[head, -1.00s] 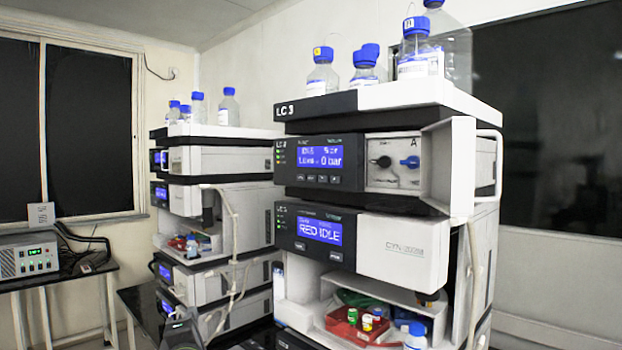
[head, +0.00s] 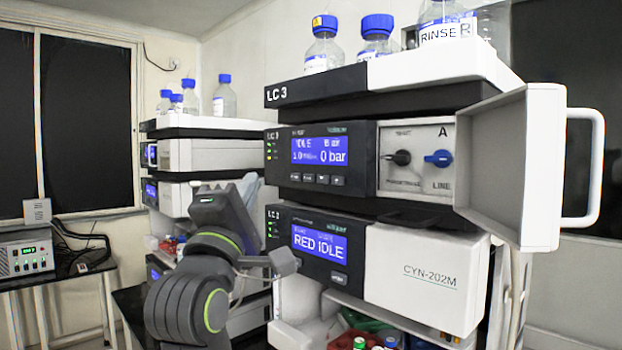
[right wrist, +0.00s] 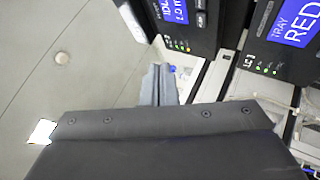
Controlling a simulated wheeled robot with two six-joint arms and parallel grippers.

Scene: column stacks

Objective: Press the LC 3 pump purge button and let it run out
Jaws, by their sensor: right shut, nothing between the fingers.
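The LC 3 pump module (head: 284,150) is the upper unit of the near stack. Its blue display (head: 320,151) reads idle, 1.0 ml and 0 bar. A row of several small dark buttons (head: 322,179) lies under the display; their labels are too small to read, so I cannot tell which is purge. My right gripper (head: 285,262) is shut and empty, low in front of the stack, beside the lower module reading RED IDLE and below the pump buttons. In the right wrist view its closed fingers (right wrist: 160,85) point toward the stack. My left gripper is not in view.
The pump's white door (head: 510,165) stands open to the right, showing a black knob (head: 402,158) and a blue knob (head: 438,158). Blue-capped bottles (head: 376,38) stand on top. The autosampler (head: 425,275) is below. Another stack (head: 210,158) stands behind to the left.

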